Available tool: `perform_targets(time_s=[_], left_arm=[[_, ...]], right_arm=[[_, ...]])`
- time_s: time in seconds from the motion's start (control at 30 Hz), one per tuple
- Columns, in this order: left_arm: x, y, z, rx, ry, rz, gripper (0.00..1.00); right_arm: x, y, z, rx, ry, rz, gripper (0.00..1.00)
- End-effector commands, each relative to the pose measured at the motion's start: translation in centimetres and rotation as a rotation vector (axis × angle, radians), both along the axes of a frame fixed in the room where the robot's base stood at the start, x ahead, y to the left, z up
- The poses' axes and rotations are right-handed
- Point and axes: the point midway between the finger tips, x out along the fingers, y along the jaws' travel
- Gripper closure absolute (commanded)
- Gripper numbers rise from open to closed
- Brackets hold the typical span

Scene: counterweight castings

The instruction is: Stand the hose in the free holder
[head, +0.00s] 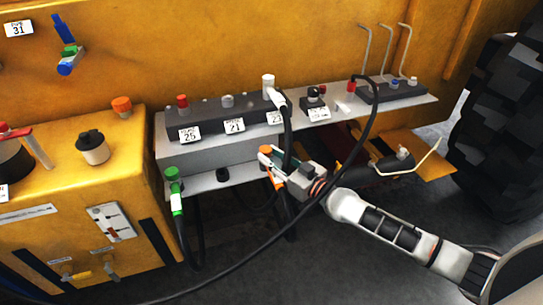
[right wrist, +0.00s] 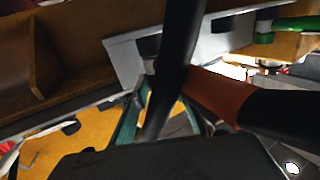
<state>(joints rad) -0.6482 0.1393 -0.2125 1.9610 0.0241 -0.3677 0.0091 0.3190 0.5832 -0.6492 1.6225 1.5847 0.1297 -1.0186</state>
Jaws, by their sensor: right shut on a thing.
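In the head view my right gripper (head: 277,160) is shut on a black hose (head: 287,130) with a white end (head: 268,85). The hose is nearly upright, its white end tilted in front of the upper block. In the right wrist view the hose (right wrist: 172,75) crosses the picture between the fingers and hides part of the shelf. A green hose end (head: 173,182) stands in the grey lower shelf (head: 205,181). An orange hose end (right wrist: 220,95) is close beside the held hose. A black holder (head: 222,174) between them looks empty. My left gripper is not in view.
The upper ledge carries a dark block (head: 215,118) with numbered labels and a smaller block (head: 395,92) at right. An orange cabinet (head: 90,190) stands at left, a large tyre (head: 500,110) at right.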

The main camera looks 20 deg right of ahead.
Motion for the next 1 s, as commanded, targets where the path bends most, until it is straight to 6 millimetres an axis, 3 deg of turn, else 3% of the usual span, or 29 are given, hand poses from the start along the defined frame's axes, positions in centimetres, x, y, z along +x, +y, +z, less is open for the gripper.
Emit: perform_targets(time_s=[0.1,0.13,0.2,0.63,1.0], left_arm=[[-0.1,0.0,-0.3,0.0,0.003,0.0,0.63],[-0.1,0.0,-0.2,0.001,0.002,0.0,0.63],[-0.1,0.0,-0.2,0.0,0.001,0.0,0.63],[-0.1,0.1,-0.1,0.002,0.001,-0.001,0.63],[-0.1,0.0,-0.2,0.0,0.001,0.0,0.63]], right_arm=[[0.0,0.0,-0.1,0.001,-0.003,-0.001,1.0],[0.1,0.0,0.0,0.001,-0.003,-0.001,0.66],[0.1,0.0,0.0,0.001,-0.003,0.0,0.54],[-0.7,-0.4,-0.4,-0.002,0.002,-0.001,0.54],[-6.8,-3.5,-0.3,-0.004,0.003,-0.001,0.54]])
